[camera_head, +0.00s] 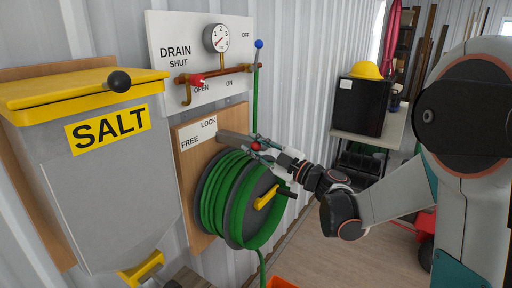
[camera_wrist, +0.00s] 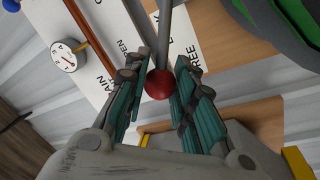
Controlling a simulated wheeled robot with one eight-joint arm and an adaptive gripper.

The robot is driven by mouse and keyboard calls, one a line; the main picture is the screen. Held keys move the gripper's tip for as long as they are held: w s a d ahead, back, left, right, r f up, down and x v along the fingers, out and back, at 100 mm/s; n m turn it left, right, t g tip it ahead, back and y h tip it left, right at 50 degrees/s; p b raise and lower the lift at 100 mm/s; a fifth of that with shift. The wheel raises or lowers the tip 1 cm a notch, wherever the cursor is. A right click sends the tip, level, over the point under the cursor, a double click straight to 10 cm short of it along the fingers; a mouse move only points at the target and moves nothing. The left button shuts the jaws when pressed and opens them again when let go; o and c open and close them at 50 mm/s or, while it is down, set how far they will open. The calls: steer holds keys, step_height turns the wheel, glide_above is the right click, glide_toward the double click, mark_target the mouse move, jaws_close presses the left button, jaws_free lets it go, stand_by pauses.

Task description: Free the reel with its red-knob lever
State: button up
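The green hose reel (camera_head: 208,190) hangs on a wooden board, with a yellow crank handle (camera_head: 267,197) on its face. Its grey lever (camera_head: 236,138) slants down to the right from beside the LOCK and FREE label (camera_head: 197,132). The red knob (camera_head: 256,147) is at the lever's right end. My gripper (camera_head: 262,150) is at the knob. In the wrist view, the red knob (camera_wrist: 159,84) sits between the teal fingers of my gripper (camera_wrist: 160,92), which stand apart on either side. A narrow gap shows at its left; contact on the right is unclear.
A grey SALT bin (camera_head: 105,185) with a yellow lid stands left of the reel. A drain panel (camera_head: 170,30) with gauge and red valve is above. A yellow hard hat (camera_head: 366,70) sits on a black box at right. Floor below is partly open.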

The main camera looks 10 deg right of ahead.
steer(key=o, duration=0.4)
steer(key=v, duration=1.2)
